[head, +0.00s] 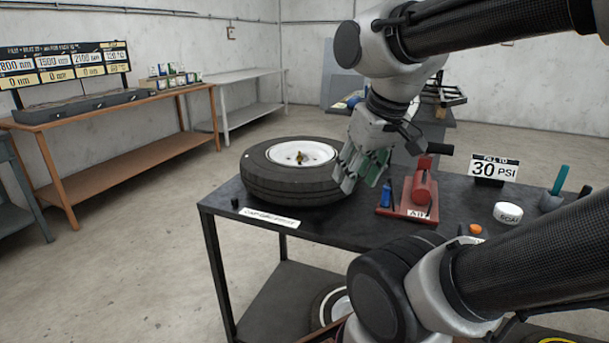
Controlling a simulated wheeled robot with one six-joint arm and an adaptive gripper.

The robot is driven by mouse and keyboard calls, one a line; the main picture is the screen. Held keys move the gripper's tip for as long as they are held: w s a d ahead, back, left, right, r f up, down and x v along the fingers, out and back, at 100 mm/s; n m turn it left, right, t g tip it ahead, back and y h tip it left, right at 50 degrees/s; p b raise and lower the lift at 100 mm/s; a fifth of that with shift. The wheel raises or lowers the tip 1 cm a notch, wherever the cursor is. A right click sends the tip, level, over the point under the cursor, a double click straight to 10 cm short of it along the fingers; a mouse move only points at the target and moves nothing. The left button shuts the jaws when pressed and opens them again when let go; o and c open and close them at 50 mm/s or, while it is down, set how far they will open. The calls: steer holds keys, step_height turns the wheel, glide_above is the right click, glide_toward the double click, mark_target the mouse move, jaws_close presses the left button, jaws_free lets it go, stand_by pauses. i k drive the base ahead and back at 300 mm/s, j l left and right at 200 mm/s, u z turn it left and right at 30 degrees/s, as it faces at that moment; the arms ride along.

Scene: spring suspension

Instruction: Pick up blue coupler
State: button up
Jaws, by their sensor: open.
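The blue coupler (386,194) stands upright at the left end of a red tray (390,212) on the dark table. A red device (420,190) and a label reading "AIR" are on the same tray, just right of the coupler. My gripper (361,173) is open, with its fingers pointing down between the tire and the coupler. It appears close to the coupler's upper left, and I see no contact between them. The exact gap in depth cannot be told from this one view. The space between the fingers is partly hidden.
A tire with a white rim (262,178) lies on the table, close left of my gripper. A small black cap (235,203) sits by the table's left edge. A "30 PSI" sign (493,169), a white round container (508,212) and an orange piece (476,229) are at right.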

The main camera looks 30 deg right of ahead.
mark_target(386, 203)
steer(key=i+j, duration=0.2)
steer(key=i+j+z, duration=0.15)
steer(key=j, duration=0.25)
steer(key=i+j, duration=0.2)
steer(key=j, duration=0.15)
steer(key=i+j+z, duration=0.15)
steer(key=l+z, duration=0.1)
steer(key=z, duration=0.85)
steer(key=i+l+z, duration=0.1)
steer(key=z, duration=0.35)
steer(key=i+l, duration=0.15)
